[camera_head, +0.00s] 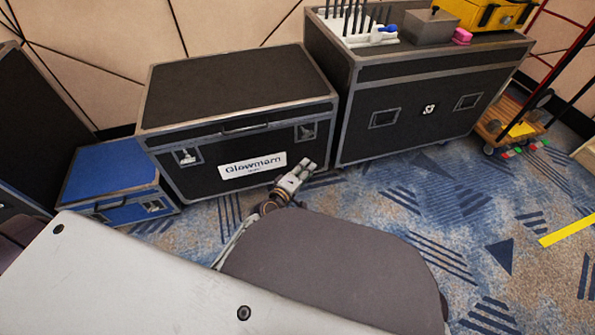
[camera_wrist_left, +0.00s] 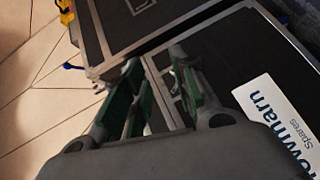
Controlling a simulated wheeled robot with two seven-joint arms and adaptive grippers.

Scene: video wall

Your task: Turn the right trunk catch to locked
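The black trunk (camera_head: 232,90) with metal edges stands against the wall, with a white "Glowmarn" label (camera_head: 253,166) on its front. Its right catch (camera_head: 306,131) sits in a square plate at the upper right of the front; its left catch (camera_head: 187,156) is near the other end. The right catch's setting is too small to read. My left gripper (camera_head: 303,166) is below the right catch, near the trunk's lower right front. In the wrist view its fingers (camera_wrist_left: 155,62) are apart, with metal trim between them and nothing visibly held. My right gripper is out of view.
A taller black case (camera_head: 411,113) stands right of the trunk, carrying a grey box (camera_head: 430,26) and a yellow toolbox (camera_head: 487,12). A blue case (camera_head: 108,174) is at the left. A wooden trolley (camera_head: 510,120) stands far right. Carpet in front is open.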

